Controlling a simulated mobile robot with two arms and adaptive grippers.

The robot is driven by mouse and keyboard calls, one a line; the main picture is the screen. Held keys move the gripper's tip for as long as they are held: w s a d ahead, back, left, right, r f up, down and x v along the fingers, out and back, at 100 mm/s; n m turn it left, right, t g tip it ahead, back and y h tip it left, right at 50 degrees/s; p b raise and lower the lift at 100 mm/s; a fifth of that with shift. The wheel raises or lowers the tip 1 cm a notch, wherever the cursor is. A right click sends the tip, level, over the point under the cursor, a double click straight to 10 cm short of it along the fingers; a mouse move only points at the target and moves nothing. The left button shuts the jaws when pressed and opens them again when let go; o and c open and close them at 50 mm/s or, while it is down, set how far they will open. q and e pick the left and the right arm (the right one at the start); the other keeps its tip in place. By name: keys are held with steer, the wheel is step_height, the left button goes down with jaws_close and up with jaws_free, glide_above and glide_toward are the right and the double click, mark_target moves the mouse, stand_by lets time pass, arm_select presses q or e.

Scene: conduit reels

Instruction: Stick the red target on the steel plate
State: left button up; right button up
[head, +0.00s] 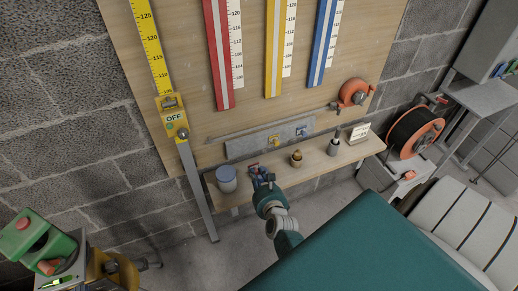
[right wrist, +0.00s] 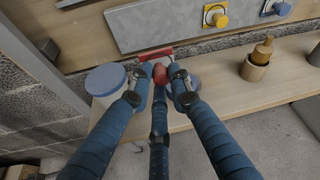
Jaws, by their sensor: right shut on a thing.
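The steel plate (head: 240,147) is a long grey strip low on the wooden board, with a yellow target and a blue target on its right part. It also shows at the top of the right wrist view (right wrist: 150,28). The left part of the plate is bare. My right gripper (head: 262,176) is over the shelf, below the plate's left part. It is shut on the red target (right wrist: 155,54), whose red knob (right wrist: 160,74) sits between the fingers. The red target is just below the plate's lower edge in the right wrist view; I cannot tell whether they touch. My left gripper is not in view.
The narrow wooden shelf (head: 318,165) runs under the plate. A blue-lidded pot (head: 226,179) stands left of my right gripper; a brown bottle in a cup (head: 296,159) and a dark bottle (head: 334,147) stand to its right. An orange reel (head: 354,92) hangs on the board.

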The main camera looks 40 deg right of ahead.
mark_target(254, 168)
steer(key=w, duration=0.1)
steer(key=w+b, duration=0.1)
steer(key=w, duration=0.1)
steer(key=shift+w+d, duration=0.25)
steer(key=shift+d, duration=0.15)
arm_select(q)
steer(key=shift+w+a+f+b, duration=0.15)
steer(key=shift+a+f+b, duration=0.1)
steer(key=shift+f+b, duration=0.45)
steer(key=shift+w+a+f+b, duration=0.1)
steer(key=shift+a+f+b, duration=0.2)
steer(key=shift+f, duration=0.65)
arm_select(e)
steer(key=shift+w+d, duration=0.2)
steer(key=shift+w, duration=0.7)
steer(key=shift+w+d, duration=0.25)
steer(key=shift+w, duration=0.7)
steer(key=shift+w+d, duration=0.2)
steer(key=shift+w, duration=0.7)
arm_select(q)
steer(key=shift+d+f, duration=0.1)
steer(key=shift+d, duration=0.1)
arm_select(e)
steer(key=shift+r, duration=0.1)
steer(key=shift+w+d, duration=0.1)
steer(key=shift+w, duration=0.3)
steer(key=o, duration=1.5)
